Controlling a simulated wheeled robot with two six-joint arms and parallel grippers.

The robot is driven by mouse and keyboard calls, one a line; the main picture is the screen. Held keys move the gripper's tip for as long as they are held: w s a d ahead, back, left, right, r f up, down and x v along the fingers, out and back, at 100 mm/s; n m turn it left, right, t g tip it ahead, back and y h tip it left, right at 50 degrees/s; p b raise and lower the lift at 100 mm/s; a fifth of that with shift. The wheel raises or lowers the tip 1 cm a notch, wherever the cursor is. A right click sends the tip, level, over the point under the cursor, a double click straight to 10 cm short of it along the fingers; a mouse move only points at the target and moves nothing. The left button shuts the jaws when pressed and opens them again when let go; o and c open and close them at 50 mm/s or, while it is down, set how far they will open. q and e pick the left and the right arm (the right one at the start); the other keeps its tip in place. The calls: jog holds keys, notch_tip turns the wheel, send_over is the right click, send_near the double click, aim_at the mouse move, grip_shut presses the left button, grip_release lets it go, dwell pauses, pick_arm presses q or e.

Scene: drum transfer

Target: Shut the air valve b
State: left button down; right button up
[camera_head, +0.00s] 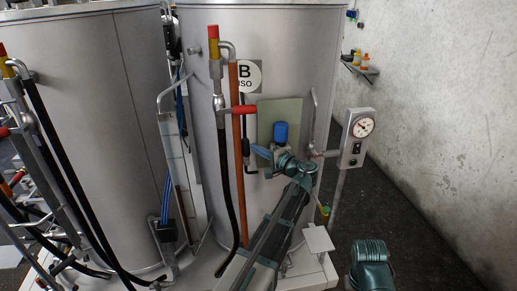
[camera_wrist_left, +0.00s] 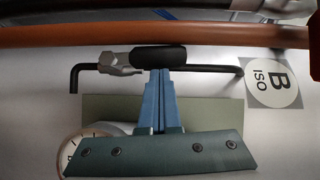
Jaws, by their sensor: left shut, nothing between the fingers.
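On tank B, a small valve with a black handle (camera_head: 246,147) sits on a thin dark line just right of the orange pipe. I take it for air valve b, though no label names it. In the left wrist view its black handle (camera_wrist_left: 160,57) lies along the line, next to a grey fitting (camera_wrist_left: 118,63). My left gripper (camera_head: 254,148) is shut and empty. Its blue fingertips (camera_wrist_left: 160,74) are at the middle of the handle; I cannot tell if they touch. My right gripper is out of view.
The orange pipe (camera_head: 236,185) runs upright left of the valve. A red handle (camera_head: 245,109) sticks out above it. The "B ISO" label (camera_head: 248,76) is on the tank. A gauge box (camera_head: 357,137) stands to the right. Floor (camera_head: 420,235) shows free at the right.

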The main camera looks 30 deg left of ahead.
aim_at(246, 146)
pick_arm(q)
jog(key=s+a+n+h+p, duration=0.1)
jog(key=p, duration=0.1)
jog(key=s+a+r+n+h+p, duration=0.1)
jog(key=n+p, duration=0.1)
jog(key=p, duration=0.1)
jog(key=shift+a+r, duration=0.2)
jog(key=shift+a, duration=0.05)
jog(key=s+a+f+n+t+h+p, duration=0.2)
jog(key=s+a+f+n+h, duration=0.2)
jog(key=a+n+h, duration=0.2)
jog(key=shift+f+n+t+h, duration=0.3)
jog(key=shift+t+h, duration=0.1)
jog(key=shift+h, duration=0.1)
jog(key=shift+s, duration=0.1)
dwell(0.7)
